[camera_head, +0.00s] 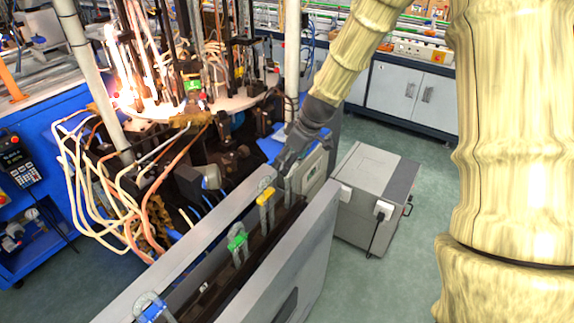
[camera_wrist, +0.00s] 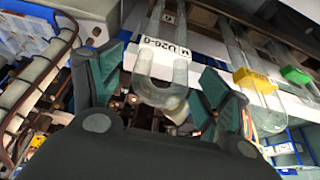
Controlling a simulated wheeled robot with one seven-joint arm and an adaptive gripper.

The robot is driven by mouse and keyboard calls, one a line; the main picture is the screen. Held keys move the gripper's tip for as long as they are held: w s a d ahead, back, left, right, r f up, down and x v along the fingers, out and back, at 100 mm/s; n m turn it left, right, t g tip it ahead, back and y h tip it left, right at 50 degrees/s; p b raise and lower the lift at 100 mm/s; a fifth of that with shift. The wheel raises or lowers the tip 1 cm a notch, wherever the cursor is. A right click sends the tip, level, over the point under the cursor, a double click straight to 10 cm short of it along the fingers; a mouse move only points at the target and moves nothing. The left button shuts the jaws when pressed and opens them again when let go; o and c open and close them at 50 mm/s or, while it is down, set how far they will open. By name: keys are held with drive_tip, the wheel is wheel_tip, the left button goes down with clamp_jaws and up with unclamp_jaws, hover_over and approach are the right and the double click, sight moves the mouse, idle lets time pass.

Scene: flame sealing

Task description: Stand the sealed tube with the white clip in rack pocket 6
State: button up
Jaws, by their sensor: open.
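My gripper (camera_head: 290,157) is at the far end of the long rack (camera_head: 205,298) in the head view, pointing down. In the wrist view its two dark-green fingers (camera_wrist: 158,78) are open, one on each side of a clear U-shaped glass tube (camera_wrist: 150,90). A white piece (camera_wrist: 181,52) with dark lettering ending in 6 crosses this tube; I cannot tell whether it is a clip on the tube or a label behind it. The fingers look apart from the glass. In the head view my gripper hides this tube, and the pocket numbers are not readable.
Tubes with a yellow clip (camera_head: 266,196) and a green clip (camera_head: 237,241) stand along the rack; another tube (camera_head: 150,305) is at the near end. Grey panels flank the rack. A grey cabinet (camera_head: 368,200) is to the right, and a machine with hoses (camera_head: 120,190) to the left.

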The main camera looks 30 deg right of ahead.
drive_tip(key=v, duration=0.7)
drive_tip(key=shift+r, duration=0.15)
drive_tip(key=shift+s, duration=0.1)
idle(0.5)
